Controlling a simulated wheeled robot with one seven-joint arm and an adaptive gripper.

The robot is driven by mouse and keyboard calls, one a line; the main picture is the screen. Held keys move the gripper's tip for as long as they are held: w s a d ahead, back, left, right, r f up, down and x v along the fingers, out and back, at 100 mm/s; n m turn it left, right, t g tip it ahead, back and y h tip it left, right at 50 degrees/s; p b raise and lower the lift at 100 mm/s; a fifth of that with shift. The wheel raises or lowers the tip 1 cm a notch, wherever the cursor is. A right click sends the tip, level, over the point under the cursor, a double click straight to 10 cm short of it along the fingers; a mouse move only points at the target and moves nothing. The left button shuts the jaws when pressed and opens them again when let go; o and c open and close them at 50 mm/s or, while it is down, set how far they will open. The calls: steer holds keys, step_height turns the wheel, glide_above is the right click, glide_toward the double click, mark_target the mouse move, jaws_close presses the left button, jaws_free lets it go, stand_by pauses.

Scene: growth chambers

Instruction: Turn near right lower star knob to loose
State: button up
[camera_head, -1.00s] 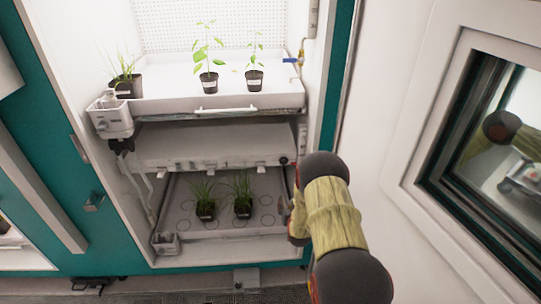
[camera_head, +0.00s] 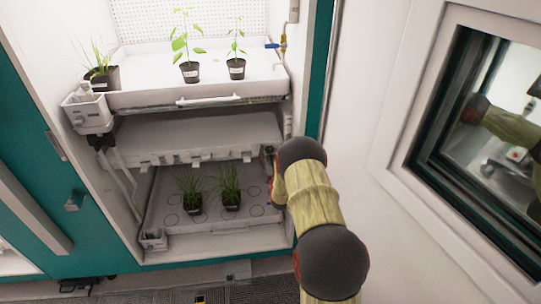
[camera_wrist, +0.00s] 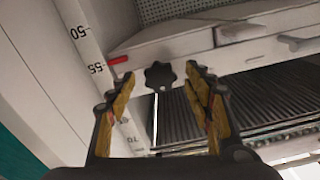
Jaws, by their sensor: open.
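A dark star knob (camera_wrist: 159,76) shows in the wrist view, beside a vertical scale strip and below the white shelf edge. My gripper (camera_wrist: 160,72) is open, with one finger on either side of the knob in the picture. I cannot tell how far the fingertips are from it, and I see no clear contact. In the head view my gripper (camera_head: 268,154) is at the right end of the lower shelf unit, mostly covered by my wrist. The knob cannot be made out there.
The upper tray (camera_head: 150,97) holds several potted plants. The lower tray (camera_head: 217,220) holds two grass pots. The scale strip (camera_wrist: 92,45) and a red-tipped part (camera_wrist: 119,60) are close to the left finger. The chamber's right wall and white door are beside my arm.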

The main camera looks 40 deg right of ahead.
steer(key=shift+w+d, duration=0.1)
steer(key=shift+w, duration=0.1)
steer(key=shift+c, duration=0.6)
steer(key=c, duration=1)
